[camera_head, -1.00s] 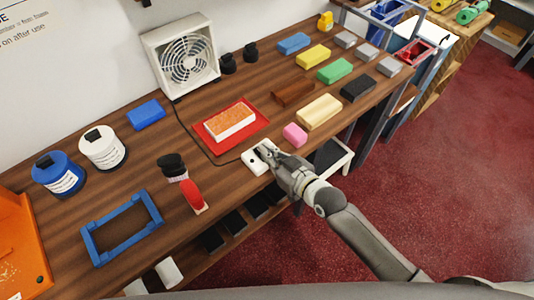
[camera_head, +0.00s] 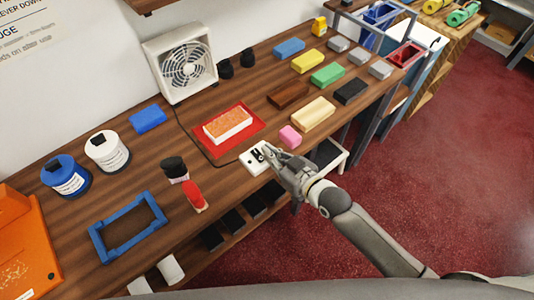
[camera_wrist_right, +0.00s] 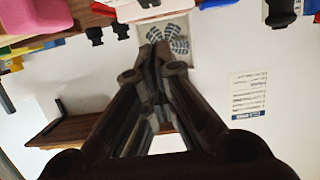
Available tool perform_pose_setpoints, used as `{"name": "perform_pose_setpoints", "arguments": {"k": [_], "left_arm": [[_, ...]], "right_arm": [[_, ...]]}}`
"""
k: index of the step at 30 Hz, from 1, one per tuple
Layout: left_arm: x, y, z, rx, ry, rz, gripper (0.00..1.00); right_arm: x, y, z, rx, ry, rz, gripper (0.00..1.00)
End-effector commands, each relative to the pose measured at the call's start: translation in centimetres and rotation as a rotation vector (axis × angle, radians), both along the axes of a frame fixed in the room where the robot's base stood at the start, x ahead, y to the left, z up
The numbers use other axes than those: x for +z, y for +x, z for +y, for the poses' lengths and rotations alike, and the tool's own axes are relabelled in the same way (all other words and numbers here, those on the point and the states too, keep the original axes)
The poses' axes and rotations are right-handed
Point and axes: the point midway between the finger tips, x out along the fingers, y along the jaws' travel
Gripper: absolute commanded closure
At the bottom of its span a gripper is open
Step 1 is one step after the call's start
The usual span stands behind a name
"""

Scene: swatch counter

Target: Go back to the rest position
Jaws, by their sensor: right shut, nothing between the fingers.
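My right gripper (camera_head: 268,153) is at the front edge of the wooden counter (camera_head: 75,227), over or beside a small white block with dark spots (camera_head: 252,162). In the right wrist view its fingers (camera_wrist_right: 157,55) come together with nothing between them. I cannot tell from the head view whether the fingertips touch the white block. My right arm reaches in from the lower right. My left gripper is not in view.
A red tray (camera_head: 257,125) holds an orange-topped block (camera_head: 228,125). A pink block (camera_head: 290,136) lies close to my right gripper. A red-handled brush (camera_head: 193,196), a blue frame (camera_head: 127,227) and a fan (camera_head: 182,63) stand around. Floor (camera_head: 430,190) at right is clear.

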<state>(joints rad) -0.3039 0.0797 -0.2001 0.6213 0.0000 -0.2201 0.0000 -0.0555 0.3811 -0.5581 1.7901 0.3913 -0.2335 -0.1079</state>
Motion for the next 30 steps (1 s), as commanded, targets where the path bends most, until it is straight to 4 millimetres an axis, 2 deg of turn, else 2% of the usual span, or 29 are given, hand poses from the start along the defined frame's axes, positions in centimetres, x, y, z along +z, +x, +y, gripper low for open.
{"name": "perform_pose_setpoints", "arguments": {"k": [1, 10, 15, 23, 26, 29, 30], "left_arm": [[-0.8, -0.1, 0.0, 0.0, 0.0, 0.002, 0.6], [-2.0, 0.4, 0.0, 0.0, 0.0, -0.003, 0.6], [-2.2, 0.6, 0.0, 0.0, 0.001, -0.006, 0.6], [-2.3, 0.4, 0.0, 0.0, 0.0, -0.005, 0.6], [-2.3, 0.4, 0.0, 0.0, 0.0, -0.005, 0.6], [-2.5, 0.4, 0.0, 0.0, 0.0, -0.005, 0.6], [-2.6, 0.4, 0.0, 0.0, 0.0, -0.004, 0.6]], "right_arm": [[-0.6, -1.0, -0.6, 0.002, -0.003, 0.003, 1.0], [0.2, -5.2, -3.7, 0.0, -0.001, -0.001, 1.0], [0.5, -6.3, -4.5, 0.0, 0.0, -0.002, 1.0], [0.7, -6.6, -4.7, -0.001, 0.002, -0.003, 1.0], [-0.4, -6.4, -5.2, -0.013, -0.009, 0.01, 1.0], [-3.8, -5.9, -6.6, -0.054, -0.043, 0.054, 1.0], [-5.9, -5.7, -7.4, -0.077, -0.062, 0.082, 1.0]]}}
